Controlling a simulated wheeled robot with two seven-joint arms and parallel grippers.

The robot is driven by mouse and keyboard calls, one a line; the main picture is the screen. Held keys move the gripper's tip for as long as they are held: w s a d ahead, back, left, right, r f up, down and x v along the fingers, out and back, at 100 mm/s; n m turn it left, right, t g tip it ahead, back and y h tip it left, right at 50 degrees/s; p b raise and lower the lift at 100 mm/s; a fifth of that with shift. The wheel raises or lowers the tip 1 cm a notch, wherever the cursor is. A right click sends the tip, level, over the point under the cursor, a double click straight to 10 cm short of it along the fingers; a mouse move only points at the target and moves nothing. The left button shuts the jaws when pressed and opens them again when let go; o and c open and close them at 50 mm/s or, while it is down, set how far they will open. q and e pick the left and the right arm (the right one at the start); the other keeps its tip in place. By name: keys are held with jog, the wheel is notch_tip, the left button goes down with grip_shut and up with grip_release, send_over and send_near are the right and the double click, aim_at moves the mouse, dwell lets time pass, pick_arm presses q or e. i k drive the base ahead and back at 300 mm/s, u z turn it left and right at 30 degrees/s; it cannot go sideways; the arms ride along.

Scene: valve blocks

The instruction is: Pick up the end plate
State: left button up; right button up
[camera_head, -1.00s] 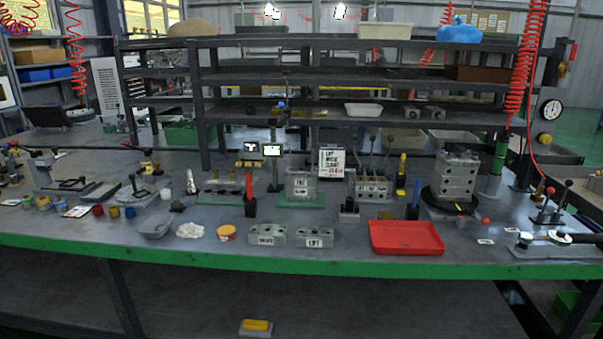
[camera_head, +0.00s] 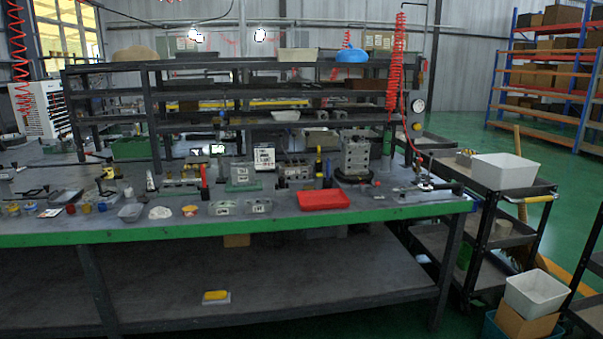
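Two grey metal blocks with white labels, a left one (camera_head: 225,208) and a right one (camera_head: 258,206), sit side by side near the front edge of the workbench (camera_head: 330,222). Their labels are too small to read, and I cannot tell which part is the end plate. Another labelled grey block (camera_head: 243,176) stands on a green base behind them. A row of grey valve blocks (camera_head: 296,172) stands to its right. A taller stack of grey blocks (camera_head: 355,152) stands further right. Neither of my grippers shows in this view.
A red tray (camera_head: 323,199) lies right of the labelled blocks. A grey dish (camera_head: 131,212) and an orange-lidded tub (camera_head: 190,211) lie to their left. A black cart with a white bin (camera_head: 503,171) stands right of the bench. Green floor (camera_head: 450,123) is open behind the cart.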

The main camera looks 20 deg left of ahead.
aim_at(240, 163)
jog(key=u, duration=1.1)
jog(key=i, duration=1.1)
jog(key=u, duration=0.05)
